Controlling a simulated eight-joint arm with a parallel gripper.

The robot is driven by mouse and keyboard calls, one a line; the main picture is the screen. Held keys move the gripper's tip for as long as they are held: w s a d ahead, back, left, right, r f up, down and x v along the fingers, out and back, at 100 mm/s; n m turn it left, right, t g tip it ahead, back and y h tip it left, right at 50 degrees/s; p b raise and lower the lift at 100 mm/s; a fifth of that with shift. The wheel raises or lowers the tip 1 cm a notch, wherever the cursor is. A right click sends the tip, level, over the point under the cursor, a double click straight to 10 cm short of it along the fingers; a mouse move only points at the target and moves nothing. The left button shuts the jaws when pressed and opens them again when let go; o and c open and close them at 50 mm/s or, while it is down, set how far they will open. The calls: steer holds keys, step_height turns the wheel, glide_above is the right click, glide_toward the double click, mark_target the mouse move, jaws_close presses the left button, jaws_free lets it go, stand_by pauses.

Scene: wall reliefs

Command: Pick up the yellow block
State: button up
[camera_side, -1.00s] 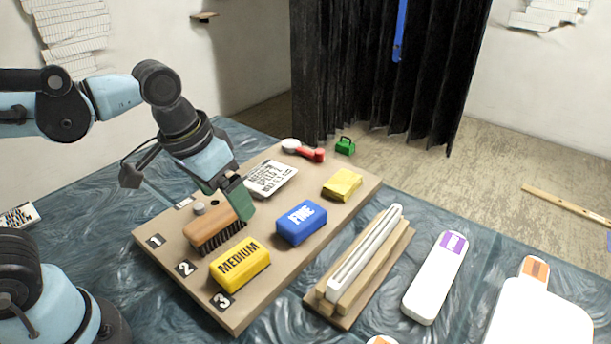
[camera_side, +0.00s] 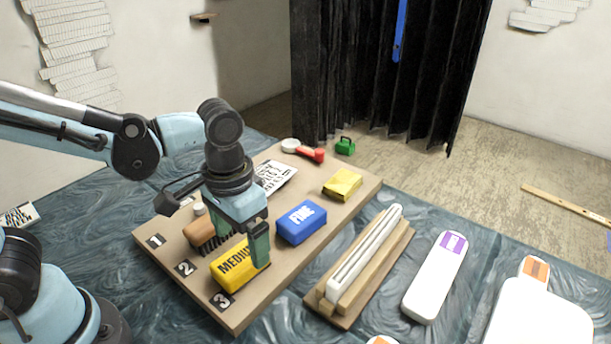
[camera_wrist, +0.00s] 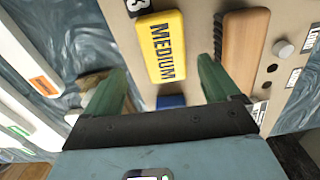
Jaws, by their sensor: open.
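The yellow block (camera_side: 232,268), marked MEDIUM, lies flat on the tan board (camera_side: 232,312) beside the number 3 label. In the wrist view the yellow block (camera_wrist: 160,50) lies ahead of and between my two green fingers. My gripper (camera_side: 249,250) is open and empty, pointing down over the block. In the side view one finger covers part of the block's right end; I cannot tell whether it touches. The gripper (camera_wrist: 161,70) also shows in the wrist view.
A wooden brush (camera_side: 200,231) lies close behind the block and a blue FINE block (camera_side: 301,222) to its right. A smaller yellow piece (camera_side: 342,184) is at the board's far right. A white bar in a wooden holder (camera_side: 365,255) stands right of the board.

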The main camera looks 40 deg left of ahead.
mark_target(242, 255)
steer(key=shift+w+a+f, duration=0.1)
steer(key=shift+a+f, duration=0.05)
steer(key=shift+f, duration=1.2)
steer(key=shift+a+f, duration=0.15)
steer(key=shift+f, duration=1.2)
steer(key=shift+c, duration=0.4)
steer(key=c, duration=1)
steer(key=shift+r, duration=0.75)
step_height(242, 255, up, 2)
steer(key=shift+r, duration=0.2)
steer(key=s+d+r, duration=0.7)
steer(key=s, duration=0.2)
steer(key=shift+d, duration=0.3)
